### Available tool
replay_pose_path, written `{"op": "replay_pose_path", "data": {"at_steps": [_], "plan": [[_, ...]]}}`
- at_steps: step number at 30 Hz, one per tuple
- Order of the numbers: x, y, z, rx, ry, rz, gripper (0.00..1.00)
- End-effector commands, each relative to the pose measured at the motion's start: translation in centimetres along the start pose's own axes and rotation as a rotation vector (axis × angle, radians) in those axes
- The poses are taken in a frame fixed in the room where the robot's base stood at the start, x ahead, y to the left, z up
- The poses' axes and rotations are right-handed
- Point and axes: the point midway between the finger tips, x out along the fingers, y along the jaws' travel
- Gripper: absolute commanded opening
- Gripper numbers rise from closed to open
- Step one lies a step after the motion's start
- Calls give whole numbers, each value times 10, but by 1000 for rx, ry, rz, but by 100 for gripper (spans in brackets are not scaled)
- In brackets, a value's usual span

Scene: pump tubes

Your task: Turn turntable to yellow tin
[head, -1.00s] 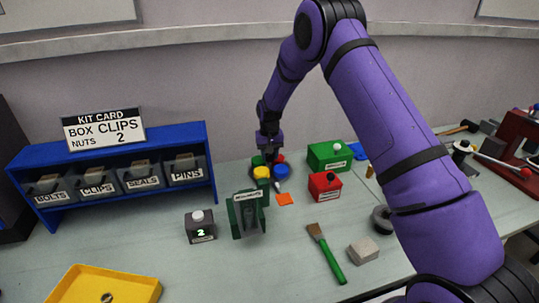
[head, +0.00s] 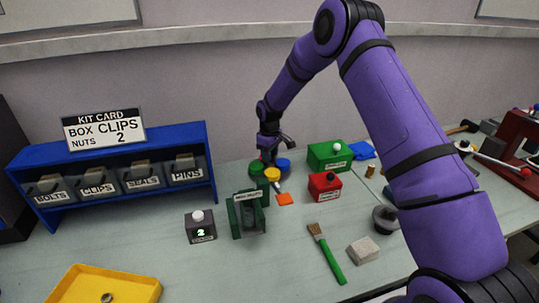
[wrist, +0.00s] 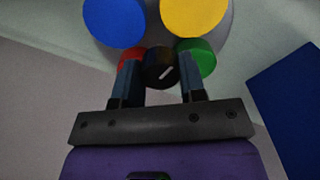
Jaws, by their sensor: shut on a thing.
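The turntable (wrist: 150,50) carries blue (wrist: 114,20), yellow (wrist: 193,15), red (wrist: 130,56) and green (wrist: 199,58) tins around a black centre knob (wrist: 161,66) with a white mark. In the head view, the yellow tin (head: 272,174) is at the front, the green tin (head: 257,168) at the left and the blue tin (head: 283,164) at the back right; the red one is mostly hidden behind my gripper. My gripper (wrist: 158,78) is shut on the knob, one finger on each side. It also shows in the head view (head: 268,155), coming down over the turntable.
An orange patch (head: 285,199) lies just in front of the turntable. A dark green holder (head: 248,215) stands at the front left. Red (head: 325,188) and green (head: 329,157) boxes stand to the right. A blue bin rack (head: 110,165) is on the left.

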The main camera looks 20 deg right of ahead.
Motion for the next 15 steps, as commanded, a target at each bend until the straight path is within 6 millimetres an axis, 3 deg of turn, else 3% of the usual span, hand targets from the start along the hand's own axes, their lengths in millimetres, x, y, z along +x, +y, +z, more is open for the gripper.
{"op": "replay_pose_path", "data": {"at_steps": [15], "plan": [[-1, 0, -1, -76, 2, 1, 0]]}}
